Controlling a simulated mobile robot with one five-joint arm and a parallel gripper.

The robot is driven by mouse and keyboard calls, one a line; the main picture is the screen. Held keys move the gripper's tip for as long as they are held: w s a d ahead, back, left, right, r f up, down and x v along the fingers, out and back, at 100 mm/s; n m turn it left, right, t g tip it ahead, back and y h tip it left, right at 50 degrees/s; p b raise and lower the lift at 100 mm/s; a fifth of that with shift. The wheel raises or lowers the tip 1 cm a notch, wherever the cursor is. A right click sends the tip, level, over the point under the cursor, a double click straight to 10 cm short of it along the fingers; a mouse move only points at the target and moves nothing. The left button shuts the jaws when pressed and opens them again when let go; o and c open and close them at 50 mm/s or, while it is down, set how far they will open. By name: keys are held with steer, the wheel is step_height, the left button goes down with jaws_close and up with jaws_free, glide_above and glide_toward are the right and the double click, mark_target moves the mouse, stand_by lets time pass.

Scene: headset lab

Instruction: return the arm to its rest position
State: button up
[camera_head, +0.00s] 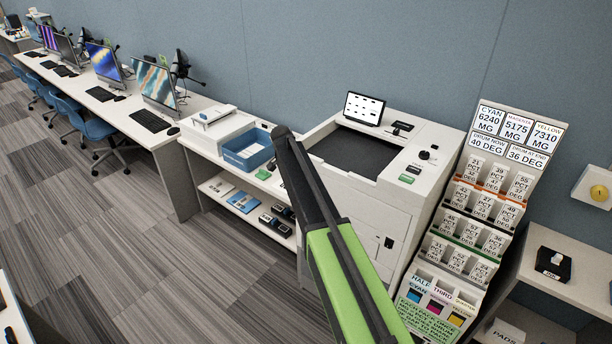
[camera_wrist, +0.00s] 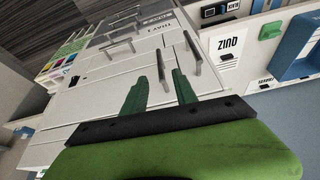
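My arm, bright green with a dark far part, reaches up from the bottom of the head view in front of the white printer cabinet (camera_head: 365,215). Its far end is near the cabinet's left edge, and the fingers cannot be made out there. In the wrist view my gripper (camera_wrist: 158,80) has two dark green fingers standing apart with nothing between them. Beyond the fingers are white panels (camera_wrist: 95,115) with grey bar handles. Whether the fingers touch anything is hard to tell, but a gap seems to show.
A blue bin (camera_head: 248,150) with paper stands left of the cabinet on a white shelf unit. A tiered card rack (camera_head: 490,215) stands close on the right, beside a white table with a black box (camera_head: 553,264). Desks and blue chairs (camera_head: 98,130) line the left.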

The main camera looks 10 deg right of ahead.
steer(key=p+v, duration=0.1)
steer(key=v, duration=0.2)
steer(key=shift+s+a+r+p, duration=0.1)
steer(key=shift+a+r+p, duration=0.05)
steer(key=shift+p, duration=0.15)
steer(key=s+d+f+b, duration=0.3)
steer(key=s+f+b, duration=0.1)
steer(key=s, duration=0.3)
steer(key=s+d+f+b, duration=0.3)
steer(key=s+f, duration=0.1)
steer(key=s, duration=0.2)
steer(key=s+a+f+n+g+y+b, duration=0.1)
steer(key=s+n, duration=0.4)
steer(key=s, duration=0.5)
steer(key=s+a+f+n+g+y+b, duration=0.1)
steer(key=s+n, duration=0.4)
steer(key=s, duration=0.6)
steer(key=shift+s+f+g+y, duration=0.25)
steer(key=shift+f+g+y, duration=0.2)
steer(key=shift+y, duration=0.35)
